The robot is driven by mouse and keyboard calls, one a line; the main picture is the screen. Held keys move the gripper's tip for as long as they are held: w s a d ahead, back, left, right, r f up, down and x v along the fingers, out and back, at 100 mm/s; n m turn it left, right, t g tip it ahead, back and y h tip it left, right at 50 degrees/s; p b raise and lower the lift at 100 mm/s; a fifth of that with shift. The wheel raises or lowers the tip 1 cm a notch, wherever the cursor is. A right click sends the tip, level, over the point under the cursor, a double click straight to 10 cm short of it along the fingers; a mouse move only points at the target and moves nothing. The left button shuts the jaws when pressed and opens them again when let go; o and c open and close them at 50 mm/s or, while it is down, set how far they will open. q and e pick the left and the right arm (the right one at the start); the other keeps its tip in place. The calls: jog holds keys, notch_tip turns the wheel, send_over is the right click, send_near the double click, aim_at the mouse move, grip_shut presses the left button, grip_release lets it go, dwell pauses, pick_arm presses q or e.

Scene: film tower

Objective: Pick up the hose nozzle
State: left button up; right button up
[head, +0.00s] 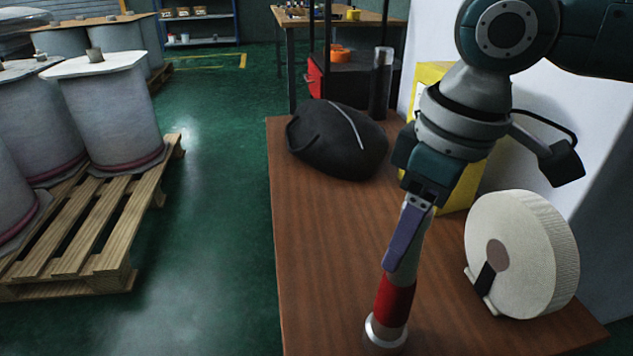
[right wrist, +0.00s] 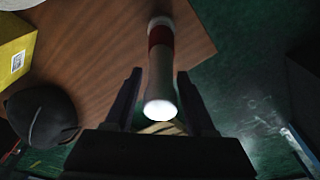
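The hose nozzle (head: 396,296) stands upright on the brown wooden table, with a red band, a pale upper part and a metal ring at its foot. It also shows in the right wrist view (right wrist: 160,88), its pale end towards the camera. My right gripper (head: 402,250) comes down from above at the nozzle's upper part. In the right wrist view its two fingers (right wrist: 160,73) stand apart on either side of the nozzle, with a gap visible on each side. In the head view a finger hides part of the nozzle. My left gripper is not in view.
On the table (head: 310,270) are a black bag-like object (head: 335,140), a yellow box (head: 465,190) and a white round roll (head: 530,255) close to the right of the nozzle. The table's left part is clear. A pallet (head: 95,235) with grey drums stands on the floor.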

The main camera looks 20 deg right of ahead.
grip_shut()
dwell(1.0)
